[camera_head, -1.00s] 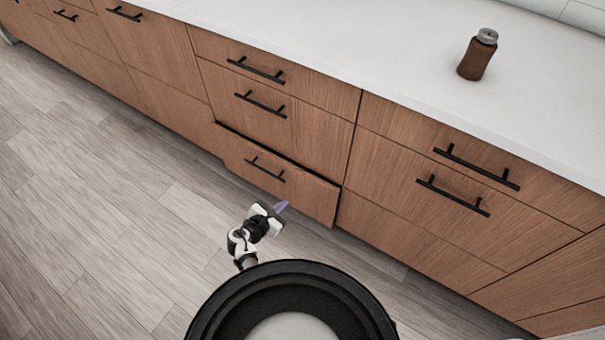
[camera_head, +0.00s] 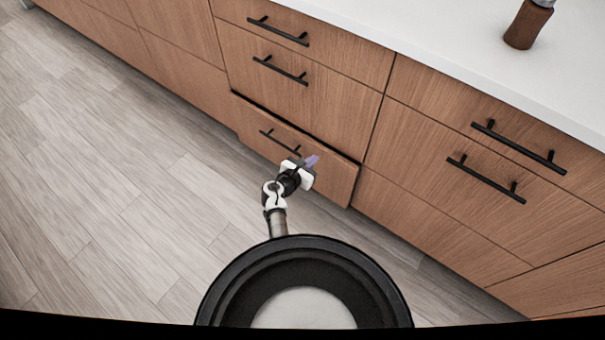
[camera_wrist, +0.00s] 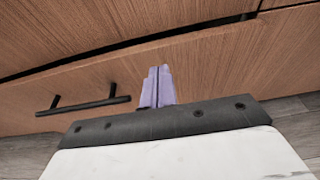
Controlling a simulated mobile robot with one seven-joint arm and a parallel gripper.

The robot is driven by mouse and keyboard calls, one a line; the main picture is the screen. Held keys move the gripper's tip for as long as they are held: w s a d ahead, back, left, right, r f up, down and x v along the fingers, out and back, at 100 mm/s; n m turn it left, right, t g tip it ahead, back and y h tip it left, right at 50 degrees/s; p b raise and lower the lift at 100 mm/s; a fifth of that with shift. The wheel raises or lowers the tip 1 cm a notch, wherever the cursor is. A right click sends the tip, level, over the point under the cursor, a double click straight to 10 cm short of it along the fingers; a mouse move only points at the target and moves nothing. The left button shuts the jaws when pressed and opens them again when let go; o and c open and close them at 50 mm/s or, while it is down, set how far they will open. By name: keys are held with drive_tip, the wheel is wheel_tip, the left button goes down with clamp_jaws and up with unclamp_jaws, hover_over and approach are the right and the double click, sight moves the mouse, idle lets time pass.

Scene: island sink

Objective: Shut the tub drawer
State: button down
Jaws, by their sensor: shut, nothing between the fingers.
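The tub drawer (camera_head: 333,174) is the bottom drawer of the middle stack, with a wood front and a black bar handle (camera_head: 279,142). It stands slightly out from the cabinet, with a dark gap along its top edge. In the wrist view the drawer front (camera_wrist: 215,75) fills the middle, with its handle (camera_wrist: 83,105) to the left. My gripper (camera_head: 312,161) is shut and empty, its purple fingers together. It is in front of the drawer, right of the handle. In the wrist view the fingertips (camera_wrist: 160,72) overlap the drawer front; I cannot tell whether they touch it.
The drawers above (camera_head: 310,95) and the cabinets to the right (camera_head: 440,215) look closed. A brown bottle (camera_head: 528,25) stands on the white counter (camera_head: 440,45). The wood floor (camera_head: 110,170) on the left is clear.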

drive_tip(key=shift+w+d+r, duration=0.1)
drive_tip(key=shift+w+d, duration=0.6)
drive_tip(key=shift+w, duration=0.25)
drive_tip(key=w+d, duration=0.1)
drive_tip(key=w+d+b, duration=0.1)
drive_tip(key=w, duration=0.1)
drive_tip(key=shift+r, duration=0.2)
drive_tip(key=shift+d, duration=0.1)
